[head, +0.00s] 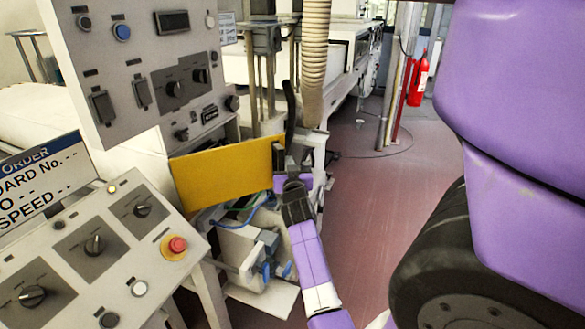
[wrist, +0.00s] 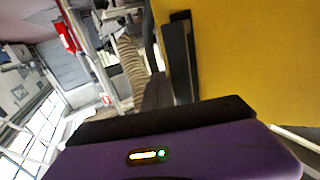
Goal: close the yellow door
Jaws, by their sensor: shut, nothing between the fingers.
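The yellow door (head: 225,172) is a flat upright panel in the middle of the head view, below the grey control panel. Blue tubing and fittings show below it, so it appears to stand open. My gripper (head: 284,160) is at the door's right edge, with its fingers shut and empty. In the wrist view the door (wrist: 245,50) fills the upper right, close to the dark fingers (wrist: 170,75). I cannot tell whether the fingers touch the door.
A control desk (head: 85,255) with knobs and a red button (head: 177,244) stands at the left front. A ribbed hose (head: 314,60) hangs just behind my gripper. A red fire extinguisher (head: 418,80) stands at the back. The reddish floor (head: 390,180) to the right is clear.

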